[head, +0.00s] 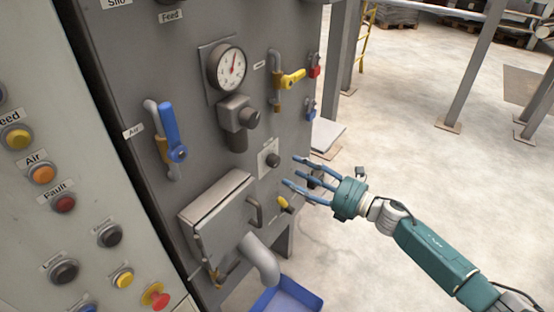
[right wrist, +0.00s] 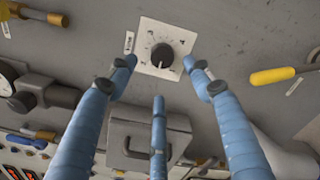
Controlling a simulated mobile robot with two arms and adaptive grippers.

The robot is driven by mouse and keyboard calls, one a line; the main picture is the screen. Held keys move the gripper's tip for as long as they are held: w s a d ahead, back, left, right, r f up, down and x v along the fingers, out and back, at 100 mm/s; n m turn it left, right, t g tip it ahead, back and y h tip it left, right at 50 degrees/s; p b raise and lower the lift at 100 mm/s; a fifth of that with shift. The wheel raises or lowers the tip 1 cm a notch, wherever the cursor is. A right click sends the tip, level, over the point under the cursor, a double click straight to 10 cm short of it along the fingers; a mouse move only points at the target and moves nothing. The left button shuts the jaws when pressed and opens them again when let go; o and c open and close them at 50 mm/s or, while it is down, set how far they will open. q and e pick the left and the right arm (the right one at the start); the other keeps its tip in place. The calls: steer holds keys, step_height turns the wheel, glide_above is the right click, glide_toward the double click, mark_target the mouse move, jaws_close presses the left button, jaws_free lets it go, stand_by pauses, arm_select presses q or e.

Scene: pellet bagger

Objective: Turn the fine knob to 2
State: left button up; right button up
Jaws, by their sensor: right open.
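A small black knob (head: 273,160) sits on a white square plate on the grey machine front. In the right wrist view the knob (right wrist: 162,55) shows near the top centre, with a pale mark at its lower edge. My left gripper is out of view.
A pressure gauge (head: 227,67) and a grey regulator with a dark knob (head: 249,117) are above. A yellow-handled valve (head: 292,78) and a blue lever (head: 170,130) flank them. A hatch box with a handle (head: 254,212), a spout (head: 262,258) and a blue bin (head: 303,297) are below.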

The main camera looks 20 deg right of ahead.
mark_target(277, 163)
steer(key=p+x, duration=0.1)
steer(key=x, duration=0.4)
steer(key=shift+w, duration=0.3)
steer(key=shift+x, duration=1)
steer(key=shift+f, duration=0.2)
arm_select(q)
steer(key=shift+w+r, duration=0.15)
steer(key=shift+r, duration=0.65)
arm_select(e)
steer(key=c, duration=1.1)
